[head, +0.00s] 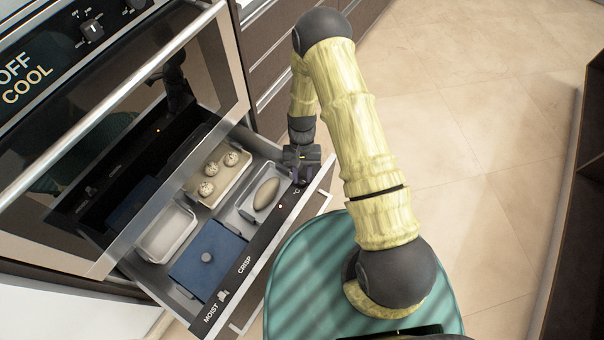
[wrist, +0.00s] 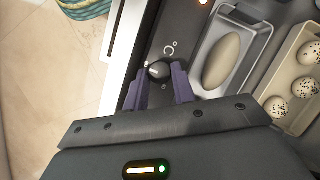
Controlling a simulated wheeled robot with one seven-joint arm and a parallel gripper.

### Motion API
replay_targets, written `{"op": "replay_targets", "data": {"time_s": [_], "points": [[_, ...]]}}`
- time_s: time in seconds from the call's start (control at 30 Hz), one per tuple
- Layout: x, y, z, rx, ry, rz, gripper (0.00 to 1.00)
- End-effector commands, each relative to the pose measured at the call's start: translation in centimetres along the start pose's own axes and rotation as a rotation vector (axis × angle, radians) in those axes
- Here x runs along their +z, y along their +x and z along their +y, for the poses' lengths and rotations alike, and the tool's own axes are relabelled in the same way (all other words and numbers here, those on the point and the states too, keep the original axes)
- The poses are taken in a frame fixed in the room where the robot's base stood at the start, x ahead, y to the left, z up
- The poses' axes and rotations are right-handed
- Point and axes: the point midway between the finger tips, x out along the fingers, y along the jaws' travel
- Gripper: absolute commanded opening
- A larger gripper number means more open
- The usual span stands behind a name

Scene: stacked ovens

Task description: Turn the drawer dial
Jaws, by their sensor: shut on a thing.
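The warming drawer (head: 262,259) stands pulled out below the oven, its dark front panel marked "MOIST" and "CRISP". The drawer dial is a small dark round knob (wrist: 159,70) near the "°C" mark on that panel. My gripper (head: 302,172) is at the right end of the panel. In the wrist view my gripper (wrist: 160,84) has its two purple fingers on either side of the dial, shut on it. In the head view the gripper hides the dial.
The open drawer holds a tray of speckled balls (head: 222,172), a tray with an oval loaf (head: 265,194), an empty pale tray (head: 167,232) and a blue lidded dish (head: 208,260). The oven door handle (head: 100,105) runs above. Tiled floor (head: 480,120) lies open to the right.

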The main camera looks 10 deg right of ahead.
Motion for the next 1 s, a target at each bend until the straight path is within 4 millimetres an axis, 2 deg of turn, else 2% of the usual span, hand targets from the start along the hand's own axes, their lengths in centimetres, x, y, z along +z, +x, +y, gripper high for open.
{"op": "replay_targets", "data": {"time_s": [0.03, 0.1, 0.13, 0.57, 0.77, 1.0], "points": [[0.0, 0.0, 0.0, 0.0, 0.001, 0.0, 0.32], [0.0, 0.0, 0.0, 0.0, 0.001, 0.0, 0.45], [0.0, 0.0, 0.0, 0.0, 0.0, 0.0, 0.48], [0.0, -0.5, 0.0, 0.0, -0.001, 0.001, 0.48], [0.0, -3.1, 0.0, 0.0, 0.0, 0.004, 0.48], [0.0, -8.0, 0.0, 0.0, -0.001, 0.004, 0.48]]}}
